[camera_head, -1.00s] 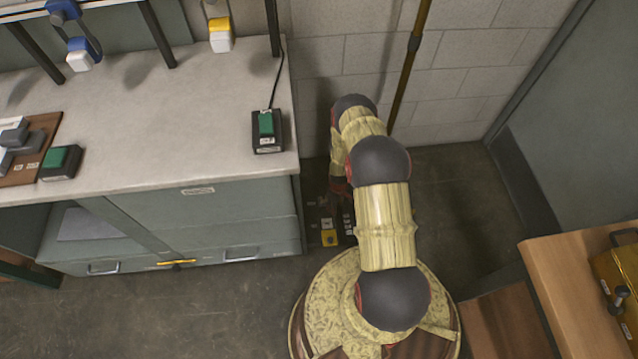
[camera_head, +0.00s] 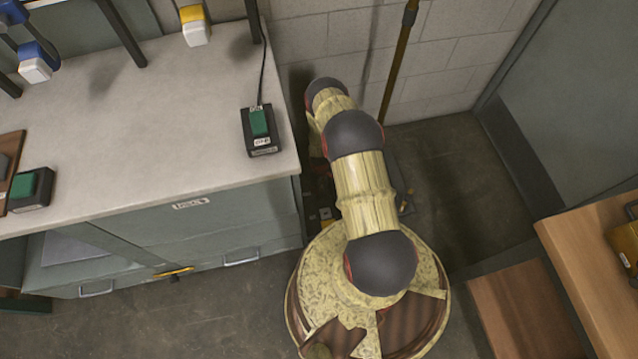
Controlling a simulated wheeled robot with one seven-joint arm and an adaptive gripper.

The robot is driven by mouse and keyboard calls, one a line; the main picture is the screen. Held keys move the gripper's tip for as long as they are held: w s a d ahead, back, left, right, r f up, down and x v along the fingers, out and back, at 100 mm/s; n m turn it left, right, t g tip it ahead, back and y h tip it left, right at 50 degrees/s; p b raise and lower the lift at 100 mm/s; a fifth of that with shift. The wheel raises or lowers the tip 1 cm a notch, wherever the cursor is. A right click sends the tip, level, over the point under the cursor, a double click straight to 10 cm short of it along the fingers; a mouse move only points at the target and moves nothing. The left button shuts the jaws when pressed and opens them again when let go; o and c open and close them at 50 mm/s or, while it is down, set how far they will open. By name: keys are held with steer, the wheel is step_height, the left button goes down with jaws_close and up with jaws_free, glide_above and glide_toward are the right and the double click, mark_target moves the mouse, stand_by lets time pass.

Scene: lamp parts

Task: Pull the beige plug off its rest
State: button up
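I cannot pick out the beige plug or its rest with certainty. Low beside the cabinet's right side, partly behind my arm, a few small pale and yellow pieces show on or near the floor, such as a pale piece (camera_head: 326,214) and a yellow piece (camera_head: 405,205). They are too small and too covered to name. My arm reaches away from my base towards the block wall and bends down there. My gripper is hidden behind my own arm links.
A grey workbench (camera_head: 150,130) fills the left, with a green-topped black box (camera_head: 260,124) near its right edge. A pole (camera_head: 398,65) leans on the wall.

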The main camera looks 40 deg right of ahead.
steer(key=shift+f, duration=0.65)
steer(key=c, duration=0.3)
steer(key=shift+s+a, duration=0.1)
jaws_close()
steer(key=shift+s+r, duration=0.1)
steer(key=shift+r, duration=0.5)
stand_by(0.4)
steer(key=shift+r, duration=0.25)
steer(key=shift+w+d, duration=0.2)
steer(key=shift+w, duration=0.2)
stand_by(0.6)
steer(key=shift+r, duration=0.1)
stand_by(0.5)
steer(key=shift+r+p, duration=0.35)
steer(key=shift+r, duration=0.45)
